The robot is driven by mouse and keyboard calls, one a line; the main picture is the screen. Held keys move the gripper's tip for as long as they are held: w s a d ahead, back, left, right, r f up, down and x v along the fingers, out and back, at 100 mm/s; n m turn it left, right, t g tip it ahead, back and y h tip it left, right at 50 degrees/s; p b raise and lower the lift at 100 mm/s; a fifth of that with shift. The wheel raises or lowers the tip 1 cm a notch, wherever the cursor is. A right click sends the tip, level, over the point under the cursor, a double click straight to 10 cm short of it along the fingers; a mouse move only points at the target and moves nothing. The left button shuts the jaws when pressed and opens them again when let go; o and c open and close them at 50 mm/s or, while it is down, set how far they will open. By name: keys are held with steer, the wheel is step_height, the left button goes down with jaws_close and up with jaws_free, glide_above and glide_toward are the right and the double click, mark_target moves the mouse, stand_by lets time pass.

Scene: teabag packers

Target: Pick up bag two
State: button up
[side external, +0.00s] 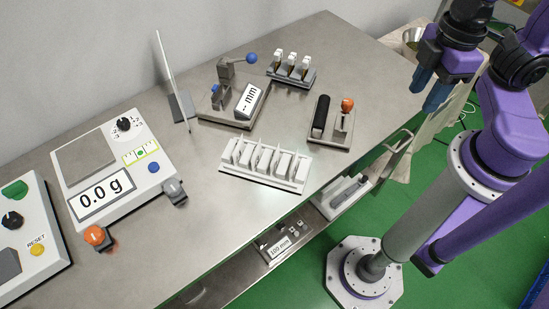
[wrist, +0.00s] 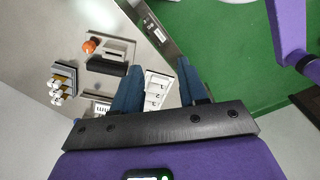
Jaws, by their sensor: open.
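A white rack (side external: 264,178) holding several upright white packets, which look like the bags, stands in the middle of the steel bench in the side view. I cannot tell by a label which packet is bag two. The rack also shows in the wrist view (wrist: 157,92), between my blue fingers; its small marks are hard to read, and the left finger hides part of it. My gripper (side external: 428,92) is raised well right of the rack, over the bench's right end, fingers pointing down. It is open and empty in the wrist view (wrist: 160,68).
Right of the rack is a block with a black bar and orange knob (side external: 332,124). A scale reading 0.0 g (side external: 101,192) stands left. An upright panel (side external: 173,80) rises behind.

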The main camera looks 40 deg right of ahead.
steer(key=shift+o, duration=0.3)
steer(key=w+a+f+m+g+y, duration=0.1)
steer(key=w+a+f+m+g, duration=0.3)
steer(key=w+m, duration=0.25)
steer(key=w+a+f+m+g+y, duration=0.1)
steer(key=w+a+f+m+g, duration=0.25)
steer(key=w+m, duration=0.35)
steer(key=m+y, duration=0.9)
steer(key=m, duration=0.1)
glide_toward(275, 152)
steer(key=x, duration=0.7)
steer(key=shift+w+d+f, duration=0.1)
steer(key=shift+d+f, duration=0.05)
steer(key=shift+f, duration=0.1)
steer(key=shift+r+x, duration=0.15)
steer(key=shift+x, duration=1.2)
steer(key=shift+r+x, duration=0.1)
steer(key=shift+x, duration=1.25)
jaws_close()
